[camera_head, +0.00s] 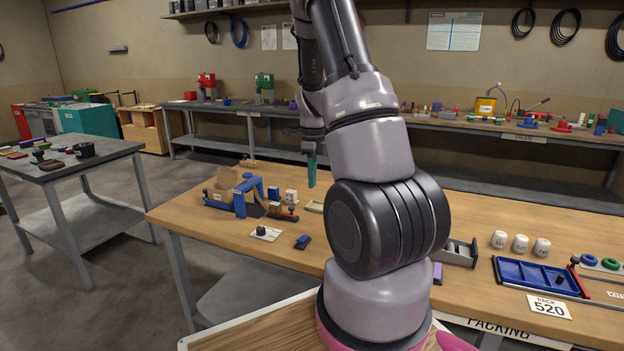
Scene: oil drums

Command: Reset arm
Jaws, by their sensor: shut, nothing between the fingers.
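My arm rises from the front of the picture, over the near edge of the wooden packing table (243,247), and bends back down behind itself. My gripper (311,182) shows as narrow teal fingers pointing down, left of the upper arm. It is shut with nothing in it and hangs above the table's back part, apart from the things there. Part of the gripper's wrist is hidden behind my arm.
A blue tape dispenser (240,196) and small blocks stand left of my arm. A grey side table (70,165) stands left, a long bench (470,124) behind.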

